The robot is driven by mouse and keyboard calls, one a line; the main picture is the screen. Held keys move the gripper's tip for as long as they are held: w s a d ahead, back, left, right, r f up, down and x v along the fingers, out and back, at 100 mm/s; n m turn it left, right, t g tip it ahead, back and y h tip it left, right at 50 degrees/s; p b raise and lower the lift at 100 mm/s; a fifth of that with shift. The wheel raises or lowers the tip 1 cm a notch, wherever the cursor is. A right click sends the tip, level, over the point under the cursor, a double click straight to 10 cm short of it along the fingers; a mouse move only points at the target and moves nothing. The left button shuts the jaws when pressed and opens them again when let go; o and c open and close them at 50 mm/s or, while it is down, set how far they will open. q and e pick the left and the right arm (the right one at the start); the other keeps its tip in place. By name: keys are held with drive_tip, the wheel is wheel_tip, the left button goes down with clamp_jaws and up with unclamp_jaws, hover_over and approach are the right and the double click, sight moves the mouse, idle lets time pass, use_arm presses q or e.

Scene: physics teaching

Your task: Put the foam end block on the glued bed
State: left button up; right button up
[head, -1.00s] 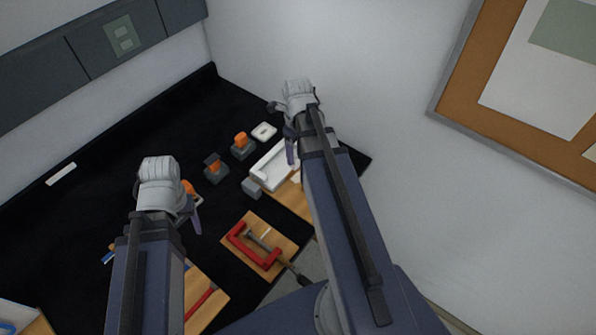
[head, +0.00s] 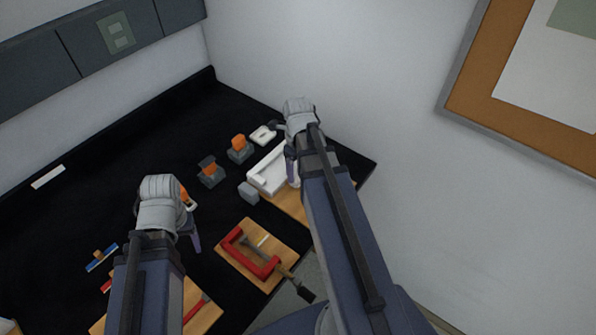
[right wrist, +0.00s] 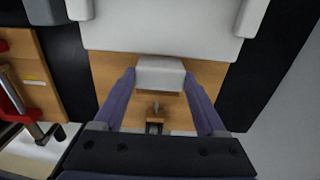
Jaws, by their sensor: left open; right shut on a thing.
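A small white block (right wrist: 160,74), which looks like the foam end block, sits between the fingertips of my right gripper (right wrist: 160,82) in the right wrist view. That gripper is shut on it, over a wooden board (right wrist: 105,72) and close to the edge of a large white piece (right wrist: 160,28). In the head view my right gripper (head: 292,168) is beside the same white piece (head: 264,178); the held block is hidden there. I cannot tell for sure which surface is the glued bed. My left gripper (head: 192,222) is open above the black bench, its fingers partly hidden by its wrist.
A red clamp (head: 262,267) lies on a second wooden board (head: 280,244). A grey block (head: 249,192) stands beside the white piece. Two dark blocks with orange tops (head: 239,148) (head: 210,174) and a small white dish (head: 263,135) stand behind. The bench's back left is mostly clear.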

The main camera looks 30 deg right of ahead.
use_arm(q)
drive_tip(key=shift+f, duration=0.1)
use_arm(e)
drive_tip(key=shift+f, duration=0.1)
drive_tip(key=o, duration=1.3)
drive_tip(key=shift+c, duration=0.2)
use_arm(q)
wheel_tip(320, 180, up, 12)
drive_tip(key=p, duration=1.2)
drive_tip(key=shift+r, duration=0.2)
use_arm(e)
wheel_tip(320, 180, up, 12)
drive_tip(key=shift+r, duration=0.2)
